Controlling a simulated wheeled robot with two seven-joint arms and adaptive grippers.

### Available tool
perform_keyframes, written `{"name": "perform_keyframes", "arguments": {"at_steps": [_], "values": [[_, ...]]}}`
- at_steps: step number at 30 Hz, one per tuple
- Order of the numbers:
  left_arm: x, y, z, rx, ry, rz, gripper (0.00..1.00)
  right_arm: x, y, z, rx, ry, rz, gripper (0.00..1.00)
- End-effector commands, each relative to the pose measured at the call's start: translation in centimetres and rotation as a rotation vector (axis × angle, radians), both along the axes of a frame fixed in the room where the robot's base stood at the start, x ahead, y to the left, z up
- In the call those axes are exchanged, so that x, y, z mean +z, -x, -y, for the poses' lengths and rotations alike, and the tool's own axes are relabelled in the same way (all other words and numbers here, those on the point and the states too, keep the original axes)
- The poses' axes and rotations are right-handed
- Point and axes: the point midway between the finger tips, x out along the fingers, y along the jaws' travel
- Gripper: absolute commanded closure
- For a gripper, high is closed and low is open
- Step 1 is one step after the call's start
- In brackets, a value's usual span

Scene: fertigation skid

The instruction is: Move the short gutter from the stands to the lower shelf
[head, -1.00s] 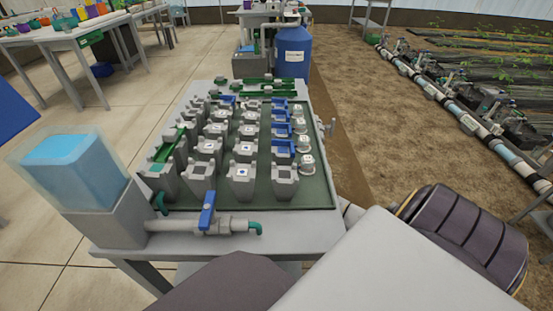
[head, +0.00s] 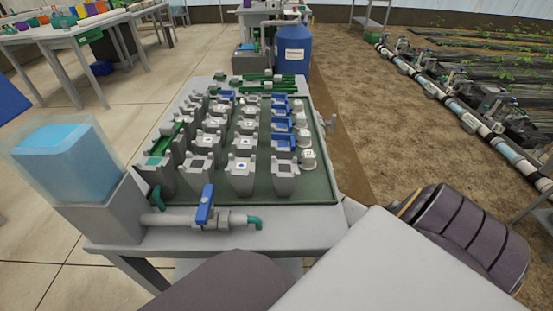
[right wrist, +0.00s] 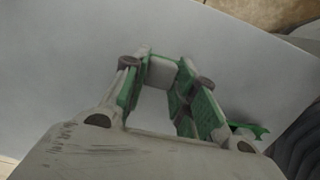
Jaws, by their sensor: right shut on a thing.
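My right gripper (right wrist: 160,85) shows only in the right wrist view, with its fingers closed in over a pale grey surface. Green shows at and between the fingers, and a green channel-like end (right wrist: 248,130) sticks out past the right finger. I take this to be the short gutter, shut in my right gripper; most of it is hidden. Grey stands (head: 241,172) line the green-topped bench in rows. My left gripper is not in view. I cannot make out the lower shelf for certain.
A green gutter-like piece (head: 164,142) lies at the bench's left edge, and green strips (head: 268,78) lie at its back. A blue-filled tank (head: 68,165) and a blue-handled valve (head: 205,205) stand at the front left. A blue barrel (head: 294,52) stands behind.

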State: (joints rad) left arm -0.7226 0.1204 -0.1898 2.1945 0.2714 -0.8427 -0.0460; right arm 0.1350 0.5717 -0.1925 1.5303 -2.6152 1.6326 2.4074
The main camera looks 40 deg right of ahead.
Motion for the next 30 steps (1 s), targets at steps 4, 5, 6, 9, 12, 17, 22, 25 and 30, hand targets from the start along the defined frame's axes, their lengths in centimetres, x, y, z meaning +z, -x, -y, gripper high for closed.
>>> {"name": "perform_keyframes", "arguments": {"at_steps": [4, 5, 6, 9, 12, 17, 22, 25, 30], "values": [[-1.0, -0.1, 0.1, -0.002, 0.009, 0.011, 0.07, -1.6, 0.0, 0.0, -0.001, 0.000, 0.000, 0.96], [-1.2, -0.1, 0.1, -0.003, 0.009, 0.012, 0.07, -1.8, 0.0, 0.0, -0.001, 0.000, 0.000, 0.96], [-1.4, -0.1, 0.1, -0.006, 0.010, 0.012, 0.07, -2.1, 0.0, 0.0, -0.002, 0.000, 0.000, 0.96], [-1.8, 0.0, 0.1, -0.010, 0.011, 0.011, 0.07, -2.5, 0.0, 0.0, -0.001, 0.000, 0.000, 0.96], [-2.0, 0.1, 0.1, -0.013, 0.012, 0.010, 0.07, -2.6, 0.0, 0.0, -0.001, 0.001, 0.001, 0.96], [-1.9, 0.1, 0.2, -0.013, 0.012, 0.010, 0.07, -2.5, 0.0, 0.0, -0.001, 0.001, 0.001, 0.96], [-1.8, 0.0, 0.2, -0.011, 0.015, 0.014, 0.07, -2.6, 0.0, 0.0, -0.001, 0.001, 0.001, 0.96], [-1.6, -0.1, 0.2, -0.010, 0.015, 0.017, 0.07, -2.8, 0.0, 0.0, -0.001, 0.001, 0.000, 0.96], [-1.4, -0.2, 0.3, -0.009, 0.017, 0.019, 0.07, -2.8, 0.0, 0.0, -0.001, 0.001, 0.001, 0.53]]}}
